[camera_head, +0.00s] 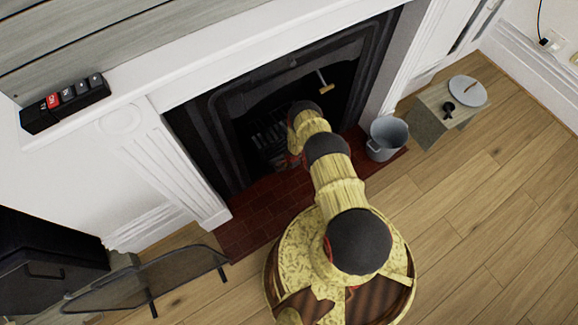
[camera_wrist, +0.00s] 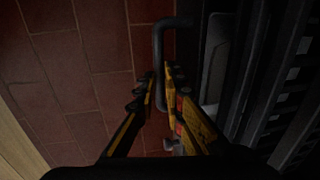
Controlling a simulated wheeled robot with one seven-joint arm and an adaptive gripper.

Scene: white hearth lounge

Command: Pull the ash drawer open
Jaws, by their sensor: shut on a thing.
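My gripper (camera_wrist: 160,74) is shut on the dark U-shaped handle (camera_wrist: 172,23) in the wrist view, with a black-and-yellow finger on each side of its long bar. The ash drawer's greyish front (camera_wrist: 214,65) is just right of the handle, below the dark grate bars, and is dimly lit. I cannot tell how far the drawer stands out. In the head view my arm reaches into the black fireplace (camera_head: 245,128) and hides the drawer, the handle and most of my gripper.
The red tile hearth (camera_head: 245,232) lies before the fireplace. A grey bucket (camera_head: 387,138) stands on its right, beside a small wooden table (camera_head: 428,122). A mesh screen (camera_head: 150,278) stands at lower left. Wooden floor at right (camera_head: 480,215) is clear.

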